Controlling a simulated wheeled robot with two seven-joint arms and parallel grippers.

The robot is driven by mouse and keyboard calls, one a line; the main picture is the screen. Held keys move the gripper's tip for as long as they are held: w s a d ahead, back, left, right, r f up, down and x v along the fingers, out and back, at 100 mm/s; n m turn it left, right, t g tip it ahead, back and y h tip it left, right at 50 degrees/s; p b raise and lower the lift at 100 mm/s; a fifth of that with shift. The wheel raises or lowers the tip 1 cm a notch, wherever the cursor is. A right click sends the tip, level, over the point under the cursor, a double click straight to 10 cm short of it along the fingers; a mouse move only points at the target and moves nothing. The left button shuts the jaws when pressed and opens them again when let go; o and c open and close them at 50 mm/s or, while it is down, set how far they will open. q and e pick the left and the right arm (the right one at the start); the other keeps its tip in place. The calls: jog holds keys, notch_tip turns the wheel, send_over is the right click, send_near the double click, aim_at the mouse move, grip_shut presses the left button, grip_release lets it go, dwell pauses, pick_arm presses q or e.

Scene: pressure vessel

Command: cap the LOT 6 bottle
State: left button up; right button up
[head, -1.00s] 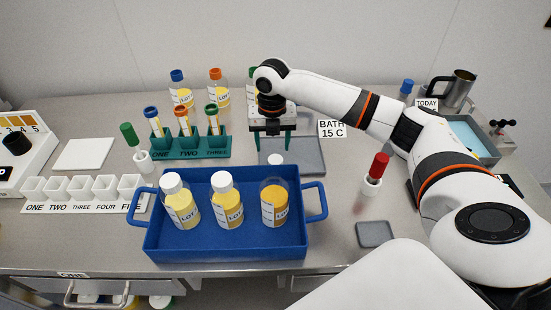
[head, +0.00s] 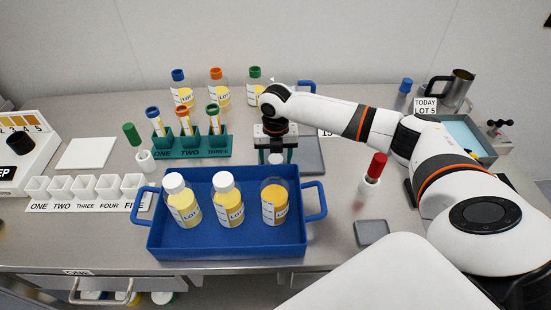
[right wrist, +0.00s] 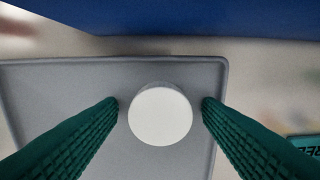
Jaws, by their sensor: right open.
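A round white cap (right wrist: 161,114) lies on a grey tray (right wrist: 60,88) in the right wrist view; it also shows in the head view (head: 277,159). My right gripper (head: 276,157) points down at it, its green fingers open on either side of the cap, with a visible gap to each. An uncapped bottle of yellow liquid (head: 275,206) stands at the right in the blue tray (head: 228,246). Two white-capped bottles (head: 183,207) (head: 229,205) stand left of it. Their labels begin with LOT; the numbers are not legible. My left gripper is not in view.
A teal tube rack (head: 190,149) stands behind the blue tray's left part, with several capped bottles (head: 215,90) behind it. A red-topped tube (head: 373,175) stands to the right, beyond the tray's handle (head: 316,200). A small grey pad (head: 371,233) lies nearer.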

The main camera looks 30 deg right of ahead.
aim_at(275, 159)
jog(key=c, duration=1)
jog(key=shift+o, duration=0.2)
notch_tip(275, 159, up, 10)
jog(key=b, duration=0.1)
jog(key=shift+b, duration=0.35)
